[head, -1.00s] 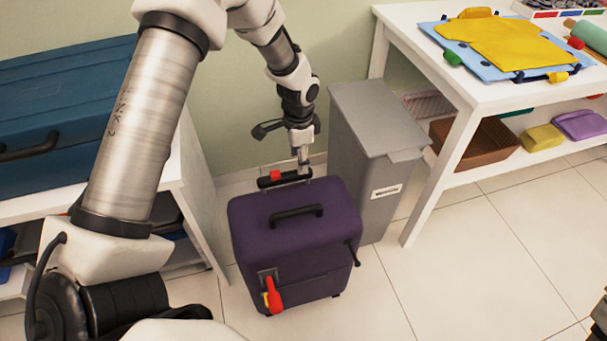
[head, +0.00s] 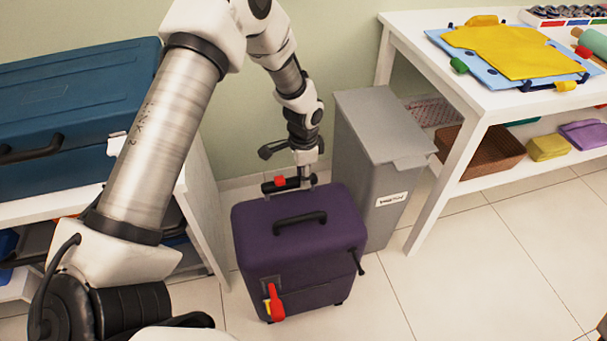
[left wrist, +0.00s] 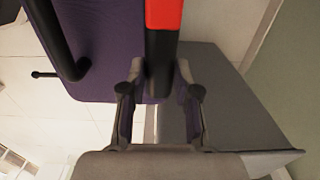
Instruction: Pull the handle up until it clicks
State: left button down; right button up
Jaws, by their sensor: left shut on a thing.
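The purple suitcase (head: 335,240) stands upright on the floor. Its black pull handle (head: 270,188), with a red button (head: 280,181), sits just above the back edge of the suitcase top. My left gripper (head: 306,180) is shut on the right end of this handle. In the left wrist view the handle's black bar (left wrist: 161,55) lies between the fingers of my left gripper (left wrist: 161,78), with the red button (left wrist: 163,14) beyond them. The handle's rods are mostly hidden in the head view. My right gripper does not show clearly.
A grey bin (head: 375,140) stands close on the right. White shelves flank both sides; floor is clear at front right.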

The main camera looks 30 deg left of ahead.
pick_arm(q)
notch_tip(320, 180, up, 30)
jog(key=p, duration=2.5)
jog(key=shift+w, duration=0.25)
jog(key=shift+r, duration=0.2)
jog(key=c, duration=0.9)
grip_release()
jog(key=shift+o, duration=0.3)
jog(key=shift+s, duration=0.25)
